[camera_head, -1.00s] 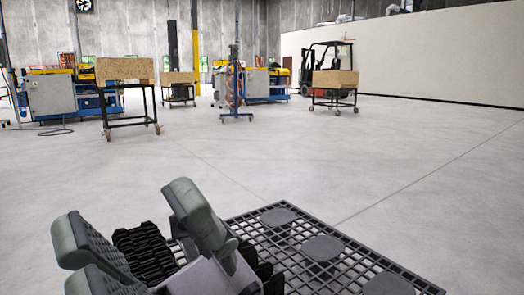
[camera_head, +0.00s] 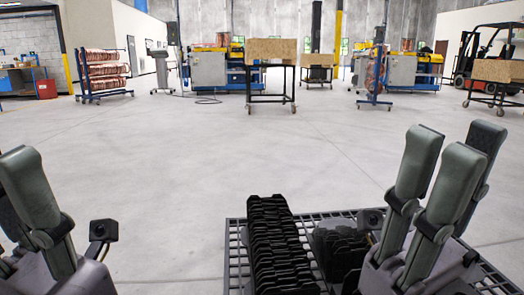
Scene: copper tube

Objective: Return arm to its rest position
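My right gripper (camera_head: 455,150) is at the lower right, with its grey-green fingers pointing up. The fingers stand apart with nothing between them, so it looks open and empty. Its wrist is low in the picture, over the right part of a dark grid platform (camera_head: 236,262). My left gripper (camera_head: 28,190) is at the lower left edge and partly cut off. Its fingers also point up; whether they are open or shut does not show. Nothing is seen held in it.
A blue rack with copper-coloured tubes (camera_head: 104,72) stands back left. A cart with a wooden box (camera_head: 271,52), machines (camera_head: 207,69), a blue stand (camera_head: 376,80) and a forklift (camera_head: 478,55) are along the back. The grey floor (camera_head: 230,150) between is clear.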

